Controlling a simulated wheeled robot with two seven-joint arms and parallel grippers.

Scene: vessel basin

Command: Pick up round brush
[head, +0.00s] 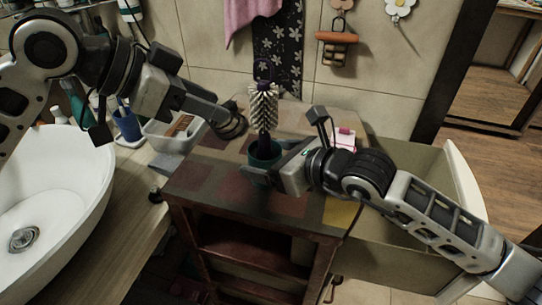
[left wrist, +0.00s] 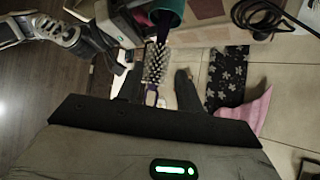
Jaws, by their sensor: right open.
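The round brush (head: 263,104) stands upright in a teal cup (head: 262,152) on a small wooden cabinet, pale bristles in the middle and a dark handle end on top. In the left wrist view the brush (left wrist: 157,64) and the teal cup (left wrist: 170,8) appear upside down. My left gripper (head: 232,112) is left of the brush; in the left wrist view its two fingers (left wrist: 158,90) stand apart, with the brush ahead, between them in the picture. My right gripper (head: 268,162) is open right beside the cup, one finger in front of it; I cannot tell whether it touches.
The wooden cabinet (head: 212,186) has a dark coiled thing (head: 232,127) near its left back and a pink and white item (head: 345,137) at the back right. A white basin (head: 60,190) is at the left. A patterned towel (head: 278,40) hangs on the wall behind the brush.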

